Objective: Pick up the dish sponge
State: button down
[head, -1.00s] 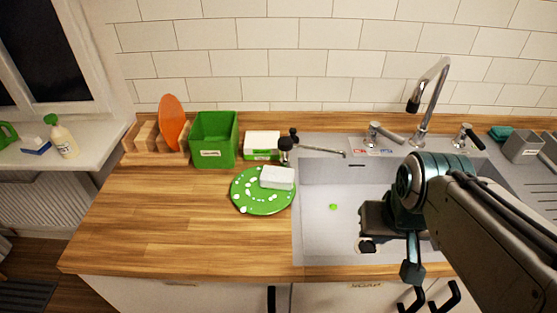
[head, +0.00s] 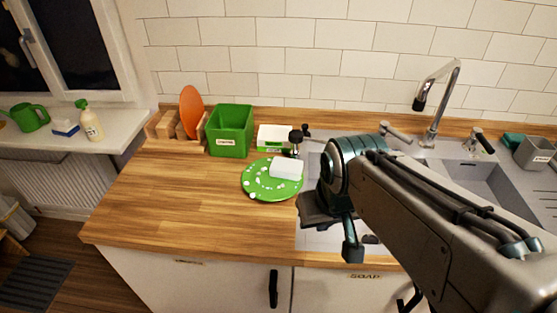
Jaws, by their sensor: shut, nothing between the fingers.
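A white block that looks like the dish sponge (head: 287,168) lies on the upper right part of a round green plate (head: 262,190) with white spots. The plate is on the wooden counter beside the sink. My gripper (head: 317,213) is over the left side of the sink, just right of the plate and apart from the sponge. It is shut and empty. Its fingertips are mostly hidden beneath its dark body, and my arm covers much of the sink.
Behind the plate stand a green bin (head: 231,130), a white and green box (head: 273,138) and a dark-headed brush (head: 296,140). A rack with an orange plate (head: 191,110) is at left. The tall faucet (head: 437,100) rises behind my arm. The counter's left front is clear.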

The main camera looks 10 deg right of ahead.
aim_at(282, 168)
jog(key=k, duration=1)
jog(key=u, duration=1.65)
jog(key=i, duration=1.3)
jog(key=z, duration=2.1)
jog(key=i, duration=0.5)
jog(key=z, duration=0.05)
